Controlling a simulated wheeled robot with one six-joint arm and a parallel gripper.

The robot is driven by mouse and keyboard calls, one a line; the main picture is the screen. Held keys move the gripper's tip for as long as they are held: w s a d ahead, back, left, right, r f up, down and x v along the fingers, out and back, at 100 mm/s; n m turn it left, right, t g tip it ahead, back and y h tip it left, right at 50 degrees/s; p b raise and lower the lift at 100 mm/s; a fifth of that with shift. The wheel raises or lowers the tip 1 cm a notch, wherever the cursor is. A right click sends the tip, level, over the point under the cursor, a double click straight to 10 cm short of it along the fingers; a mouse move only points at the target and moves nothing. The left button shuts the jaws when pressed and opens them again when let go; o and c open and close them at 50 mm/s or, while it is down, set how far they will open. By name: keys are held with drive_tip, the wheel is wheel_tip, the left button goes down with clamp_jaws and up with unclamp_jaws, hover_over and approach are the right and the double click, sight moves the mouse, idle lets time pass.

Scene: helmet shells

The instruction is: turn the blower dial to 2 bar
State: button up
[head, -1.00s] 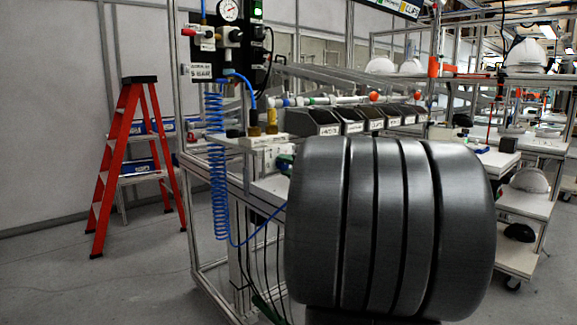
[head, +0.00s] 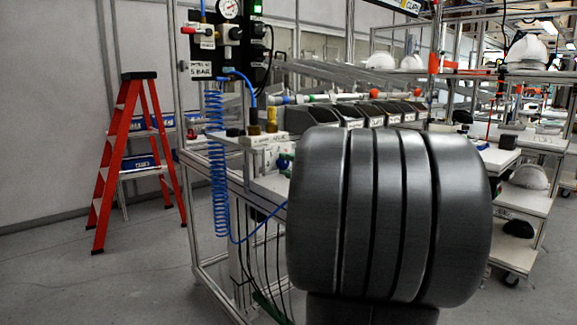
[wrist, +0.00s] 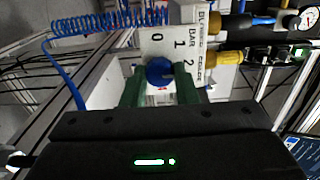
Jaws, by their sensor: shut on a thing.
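The blower dial is a round blue knob (wrist: 160,71) on a white plate (wrist: 148,49) marked 0, 1, 2 and BAR, with the word BLOWER along its edge. In the wrist view, my gripper (wrist: 160,79) has its green fingers on either side of the knob and is shut on it. The 2 is beside the knob's upper right, the 0 straight above it. I cannot make out a pointer on the knob, so its setting is unclear.
Brass-yellow fittings (wrist: 226,57) and a pressure gauge (wrist: 308,20) are right of the plate in the wrist view. A blue coiled hose (head: 217,165) hangs at the bench's left. Dark bins (head: 328,115) line the bench. A red stepladder (head: 126,165) stands left on open floor.

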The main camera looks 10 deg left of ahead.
drive_tip(key=o, duration=1)
drive_tip(key=v, duration=1.3)
drive_tip(key=shift+s+d, duration=0.25)
drive_tip(key=shift+d, duration=0.05)
drive_tip(key=x, duration=1.3)
drive_tip(key=shift+w+a, duration=0.3)
drive_tip(key=shift+s+d, duration=0.1)
